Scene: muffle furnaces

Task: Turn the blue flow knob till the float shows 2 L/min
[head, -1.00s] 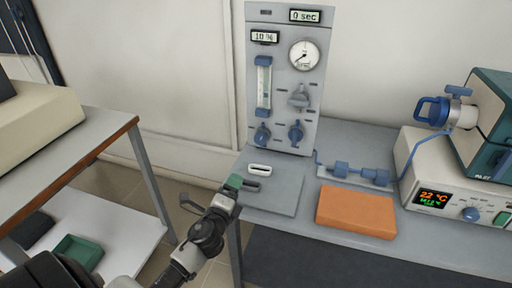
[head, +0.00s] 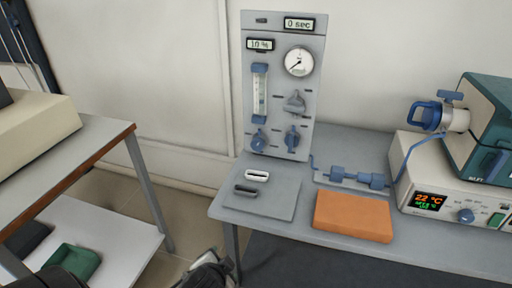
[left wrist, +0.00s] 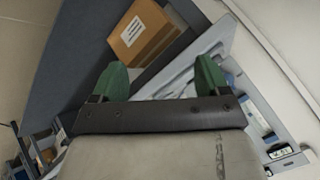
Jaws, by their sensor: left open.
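The upright grey panel (head: 279,62) stands at the back of the table in the head view. Its flow tube (head: 260,95) has blue end caps; the float reading is too small to tell. A round blue knob (head: 258,140) sits below the tube, and a second blue knob (head: 292,139) is to its right. My left gripper shows only partly at the bottom edge of the head view, low and in front of the table, well apart from the knobs. In the left wrist view its green fingertips (left wrist: 160,78) are spread with nothing held between them. My right gripper is not in view.
A grey plate with a white and a dark handle (head: 257,175) lies before the panel. An orange block (head: 353,216) and blue pipe fittings (head: 358,177) lie right of it. A furnace controller (head: 432,185) stands at the right. A separate bench (head: 95,130) is at the left.

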